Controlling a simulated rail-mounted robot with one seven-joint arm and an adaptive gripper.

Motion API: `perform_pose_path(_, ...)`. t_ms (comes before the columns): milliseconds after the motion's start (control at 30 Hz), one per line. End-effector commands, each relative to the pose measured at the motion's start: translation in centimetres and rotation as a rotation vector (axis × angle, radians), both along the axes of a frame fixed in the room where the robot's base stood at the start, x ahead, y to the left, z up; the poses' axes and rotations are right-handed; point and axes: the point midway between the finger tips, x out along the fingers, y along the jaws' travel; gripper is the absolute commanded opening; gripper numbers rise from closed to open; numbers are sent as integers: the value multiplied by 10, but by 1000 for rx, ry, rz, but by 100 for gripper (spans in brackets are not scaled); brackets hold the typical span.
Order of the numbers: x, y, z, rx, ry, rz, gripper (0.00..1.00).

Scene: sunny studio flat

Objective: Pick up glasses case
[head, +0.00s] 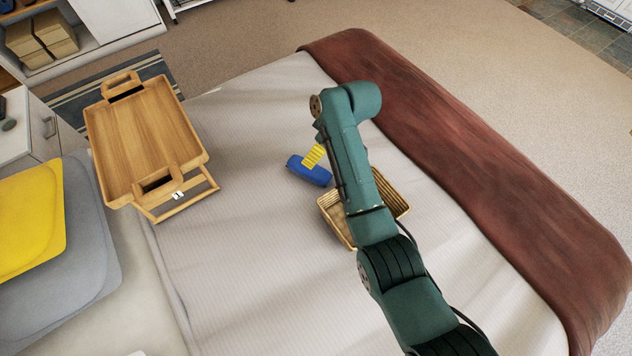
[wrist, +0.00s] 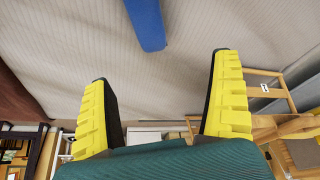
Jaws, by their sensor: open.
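The blue glasses case (head: 303,170) lies on the bed in the middle of the head view, left of my arm. In the wrist view the case (wrist: 147,22) shows at the top edge, partly cut off, beyond my fingertips. My gripper (head: 313,156) has yellow fingers and appears above the case in the head view, overlapping part of it. In the wrist view my gripper (wrist: 163,70) has its two fingers wide apart with nothing between them. The exact height above the case is hard to tell.
A wicker basket (head: 337,223) sits on the bed next to the case, partly hidden by my arm. A wooden bed tray (head: 145,135) stands at the left. Grey and yellow pillows (head: 30,222) lie far left. A brown-red throw (head: 450,140) covers the bed's right side. Bedding left of the case is clear.

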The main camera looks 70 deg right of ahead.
Motion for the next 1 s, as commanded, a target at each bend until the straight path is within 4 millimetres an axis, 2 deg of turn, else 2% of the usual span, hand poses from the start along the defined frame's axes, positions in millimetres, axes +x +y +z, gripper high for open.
perform_pose_path(33, -11, -11, -24, -6, -5, -27, 94)
perform_pose_path(133, -23, -22, -30, -7, -7, -56, 94)
perform_pose_path(233, -24, -24, -37, -7, -6, -63, 94)
perform_pose_path(600, 8, -29, -116, -6, -4, -62, 94)
perform_pose_path(867, 19, -29, -139, -7, -5, -61, 94)
perform_pose_path(1000, 28, -26, -163, -6, -4, -59, 94)
